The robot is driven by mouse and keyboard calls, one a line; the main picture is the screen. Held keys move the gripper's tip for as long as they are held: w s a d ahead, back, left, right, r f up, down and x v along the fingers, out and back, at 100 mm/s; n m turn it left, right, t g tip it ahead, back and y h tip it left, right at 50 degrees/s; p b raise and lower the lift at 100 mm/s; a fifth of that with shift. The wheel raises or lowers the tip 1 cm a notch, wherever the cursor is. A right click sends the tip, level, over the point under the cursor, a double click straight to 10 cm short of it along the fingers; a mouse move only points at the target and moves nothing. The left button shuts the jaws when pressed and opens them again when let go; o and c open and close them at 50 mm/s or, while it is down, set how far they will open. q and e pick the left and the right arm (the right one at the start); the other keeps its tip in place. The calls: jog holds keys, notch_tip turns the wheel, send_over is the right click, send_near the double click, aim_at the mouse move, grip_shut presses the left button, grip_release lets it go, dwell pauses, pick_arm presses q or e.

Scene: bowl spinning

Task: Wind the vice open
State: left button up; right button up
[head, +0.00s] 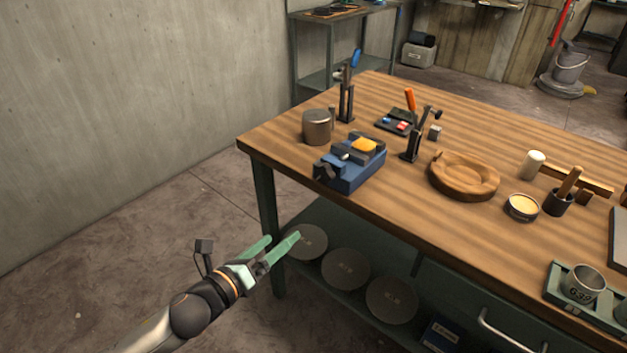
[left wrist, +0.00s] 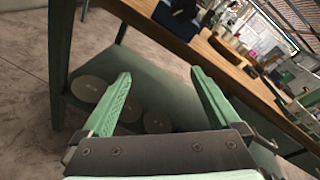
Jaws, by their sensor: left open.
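The blue vice (head: 352,172) stands on the wooden bench near its left front corner. A dark block and handle part (head: 328,173) shows at its left front end, and a yellow piece (head: 364,145) sits on its top. Whether its jaws are apart I cannot tell. In the left wrist view the dark blue vice (left wrist: 178,16) is cut off by the top edge. My left gripper (head: 284,246) has green fingers, is open and empty, and hangs in front of the bench, lower than the top and apart from the vice. My right gripper is not in view.
The bench top (head: 290,137) also holds a metal can (head: 317,126), black clamp stands (head: 346,97), a wooden bowl (head: 464,175) and a tin (head: 522,207). Round discs (head: 346,268) lie on the lower shelf. Floor left of the bench is clear.

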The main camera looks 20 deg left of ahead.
aim_at(321, 175)
pick_arm(q)
jog(key=shift+w+r+m+t+h, duration=0.85)
jog(key=shift+w+r+m, duration=1.85)
jog(key=shift+m, duration=3)
jog(key=x, duration=1)
jog(key=shift+d+r, duration=0.35)
jog(key=c, duration=1.4)
